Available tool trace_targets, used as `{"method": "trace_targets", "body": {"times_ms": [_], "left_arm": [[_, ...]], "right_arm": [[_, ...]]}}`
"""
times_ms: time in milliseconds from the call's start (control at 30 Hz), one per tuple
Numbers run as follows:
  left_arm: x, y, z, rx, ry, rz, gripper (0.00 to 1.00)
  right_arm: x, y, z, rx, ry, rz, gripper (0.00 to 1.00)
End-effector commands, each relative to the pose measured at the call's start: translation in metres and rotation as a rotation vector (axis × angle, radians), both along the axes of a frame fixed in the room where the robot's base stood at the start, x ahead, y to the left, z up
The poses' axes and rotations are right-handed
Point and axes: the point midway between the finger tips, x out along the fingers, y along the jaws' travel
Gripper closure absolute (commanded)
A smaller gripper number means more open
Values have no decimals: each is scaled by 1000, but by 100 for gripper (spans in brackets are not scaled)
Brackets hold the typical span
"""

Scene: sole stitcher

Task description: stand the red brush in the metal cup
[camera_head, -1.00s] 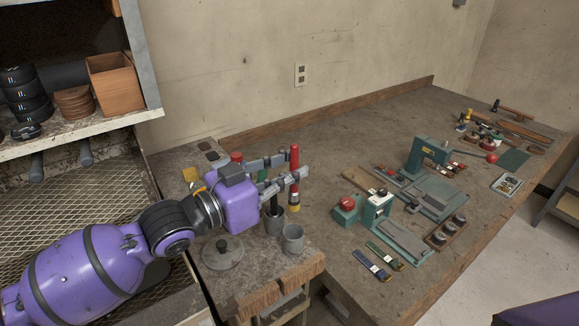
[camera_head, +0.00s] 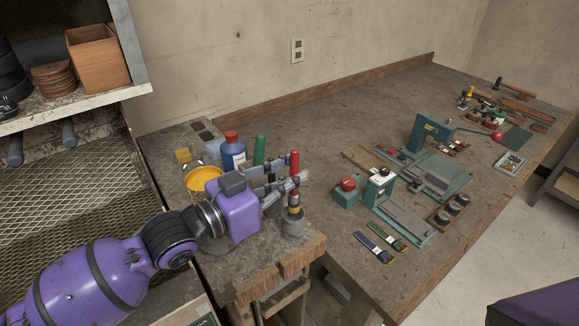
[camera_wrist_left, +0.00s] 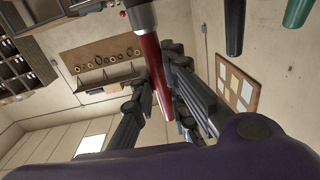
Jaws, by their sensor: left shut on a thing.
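The red brush (camera_head: 294,159) is upright in the fingers of my left gripper (camera_head: 292,181). Its red handle top rises above the fingers, and its banded lower part hangs below them. The metal cup (camera_head: 292,228) is directly beneath. The brush's lower end is at the cup's mouth; I cannot tell how far inside it is. In the left wrist view, the red handle (camera_wrist_left: 156,75) runs between the two fingers of my left gripper (camera_wrist_left: 158,95). My right gripper is not in view.
A blue bottle (camera_head: 234,155) with a red cap, a green handle (camera_head: 259,150) and an orange-yellow container (camera_head: 203,178) stand behind my left gripper. A teal machine (camera_head: 378,188) is to the right. The side table's wooden front edge (camera_head: 300,258) is close to the cup.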

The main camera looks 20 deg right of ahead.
Motion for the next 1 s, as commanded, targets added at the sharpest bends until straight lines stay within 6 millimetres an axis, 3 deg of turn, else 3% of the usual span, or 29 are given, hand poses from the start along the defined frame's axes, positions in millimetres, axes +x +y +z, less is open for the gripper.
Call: {"method": "trace_targets", "body": {"times_ms": [500,1000], "left_arm": [[0,0,-40,-1,4,0,100],[0,0,-47,0,0,0,100]], "right_arm": [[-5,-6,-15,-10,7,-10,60],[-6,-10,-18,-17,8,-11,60]]}}
